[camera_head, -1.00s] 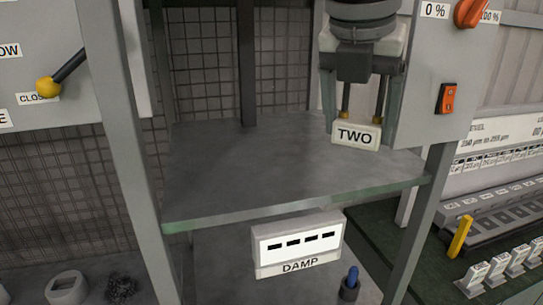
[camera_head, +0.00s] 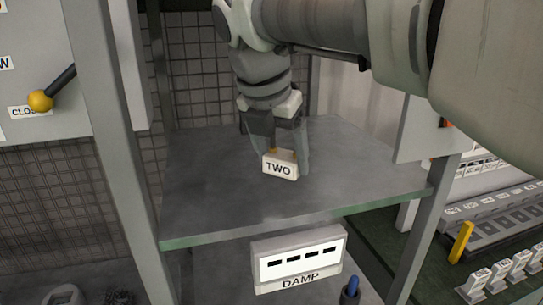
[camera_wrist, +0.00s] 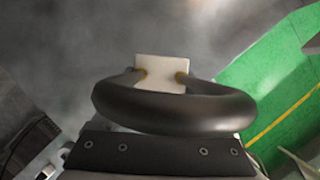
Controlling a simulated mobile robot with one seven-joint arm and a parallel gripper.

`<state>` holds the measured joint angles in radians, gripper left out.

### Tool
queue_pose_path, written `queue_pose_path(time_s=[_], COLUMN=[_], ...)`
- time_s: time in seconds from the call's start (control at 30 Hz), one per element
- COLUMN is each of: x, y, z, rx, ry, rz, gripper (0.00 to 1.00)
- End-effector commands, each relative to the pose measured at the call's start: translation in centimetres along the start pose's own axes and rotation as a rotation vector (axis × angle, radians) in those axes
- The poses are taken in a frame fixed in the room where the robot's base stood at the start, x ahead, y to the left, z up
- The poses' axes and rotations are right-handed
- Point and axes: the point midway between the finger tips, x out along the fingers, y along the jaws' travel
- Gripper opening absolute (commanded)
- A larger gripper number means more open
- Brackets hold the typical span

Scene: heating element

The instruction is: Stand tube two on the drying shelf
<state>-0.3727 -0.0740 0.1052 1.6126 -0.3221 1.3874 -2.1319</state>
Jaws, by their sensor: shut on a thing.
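Tube two shows its white block (camera_head: 280,167), marked TWO, hanging below my gripper (camera_head: 281,150) in the head view. In the wrist view its dark curved tube (camera_wrist: 175,110) runs across the gripper, with brass-coloured ends meeting the white block (camera_wrist: 162,72). My gripper is shut on the tube, block end down. It is over the middle of the grey shelf (camera_head: 205,195). I cannot tell whether the block touches the shelf. The fingers hide much of the tube in the head view.
The shelf top around the block is clear. Metal posts (camera_head: 110,150) stand at the shelf's sides, and a wire mesh wall (camera_head: 205,80) is behind. A box marked DAMP (camera_head: 298,262) hangs under the front edge. A yellow-knobbed lever (camera_head: 42,100) is at left.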

Motion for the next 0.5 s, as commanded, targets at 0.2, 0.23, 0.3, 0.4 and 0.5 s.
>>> queue_pose_path(time_s=[0.2, 0.23, 0.3, 0.4, 0.5], x=[2.2, 2.5, 3.3, 3.7, 3.8], y=[0.1, 0.1, 0.1, 0.1, 0.1], z=[-0.9, -1.1, -1.4, -1.6, -1.6], rx=[-0.002, -0.002, -0.001, -0.001, -0.001], ry=[0.001, 0.0, 0.0, -0.001, -0.001], rz=[-0.002, -0.001, -0.001, 0.0, 0.001], gripper=[0.1, 0.1, 0.1, 0.1, 0.1])
